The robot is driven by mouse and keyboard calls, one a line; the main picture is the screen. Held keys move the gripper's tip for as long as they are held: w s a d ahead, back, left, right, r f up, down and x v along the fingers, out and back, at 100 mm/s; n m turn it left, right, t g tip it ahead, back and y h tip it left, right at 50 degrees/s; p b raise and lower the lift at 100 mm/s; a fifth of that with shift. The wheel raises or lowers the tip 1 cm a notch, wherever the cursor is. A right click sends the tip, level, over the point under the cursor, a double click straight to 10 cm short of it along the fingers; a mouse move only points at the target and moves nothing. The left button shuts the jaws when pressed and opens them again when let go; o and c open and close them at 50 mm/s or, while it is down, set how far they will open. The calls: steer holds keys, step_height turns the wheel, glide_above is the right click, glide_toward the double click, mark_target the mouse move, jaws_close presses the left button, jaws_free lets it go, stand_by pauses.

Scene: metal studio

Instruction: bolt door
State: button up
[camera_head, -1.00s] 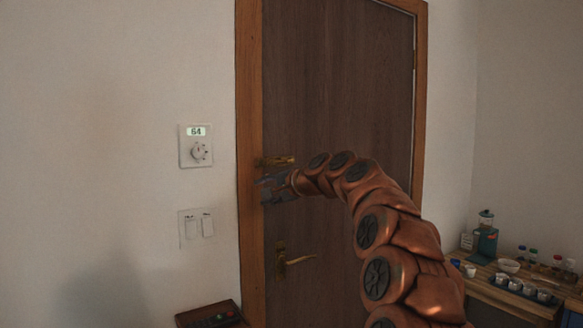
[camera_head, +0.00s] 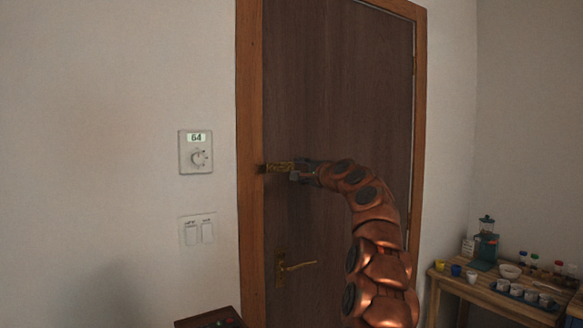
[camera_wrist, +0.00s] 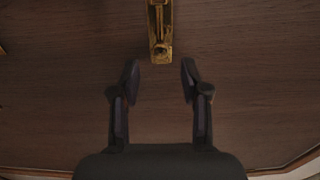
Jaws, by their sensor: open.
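A brown wooden door (camera_head: 340,90) stands shut in an orange-brown frame. A brass bolt (camera_head: 279,167) lies level across the door's left edge, with one end at the frame. In the wrist view the bolt (camera_wrist: 160,30) shows at the top middle, with its knob end toward my gripper. My gripper (camera_head: 297,171) is at the bolt's right end in the head view. In the wrist view my gripper (camera_wrist: 160,78) is open, its two fingers apart on either side of the bolt's line, with nothing between them. I cannot tell whether a finger touches the bolt.
A brass door handle (camera_head: 296,265) is below the bolt. A thermostat (camera_head: 196,152) and light switches (camera_head: 198,229) are on the left wall. A wooden table (camera_head: 480,292) with a blender (camera_head: 486,243), cups and bottles stands at the right. A dark box (camera_head: 210,318) is at the bottom.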

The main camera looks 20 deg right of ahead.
mark_target(292, 169)
steer(key=shift+w+r, duration=0.2)
steer(key=shift+w, duration=0.1)
steer(key=w+p, duration=0.3)
steer(key=shift+a, duration=0.35)
steer(key=shift+w+a+f+p, duration=0.1)
steer(key=shift+w+a+p, duration=0.05)
steer(key=shift+w+p, duration=0.3)
steer(key=shift+w+a+f+p, duration=0.1)
steer(key=shift+w+p, duration=0.2)
steer(key=shift+w, duration=0.15)
jaws_close()
